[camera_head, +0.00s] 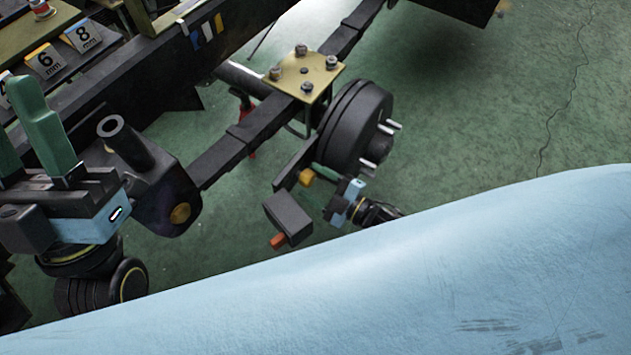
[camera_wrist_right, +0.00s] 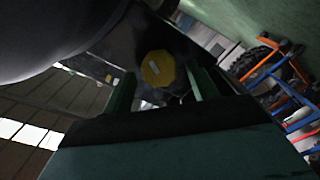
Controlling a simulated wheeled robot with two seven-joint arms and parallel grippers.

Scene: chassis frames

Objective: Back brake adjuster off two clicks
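The brake drum (camera_head: 357,125) with wheel studs stands at the end of the axle in the head view. A yellow hex adjuster with a slot (camera_wrist_right: 157,68) shows on a dark plate in the right wrist view, between the green fingers and beyond their tips. A small yellow-orange piece (camera_head: 306,177) beside the drum looks like the same adjuster. My right gripper (camera_head: 319,175) is close beside it, small and partly hidden. In the wrist view (camera_wrist_right: 162,82) its fingers are apart and empty. My left gripper (camera_head: 18,115) is at the left, green fingers up, apart and empty.
A dark block (camera_head: 288,218) with an orange end hangs near my right gripper. Green floor at upper right is clear.

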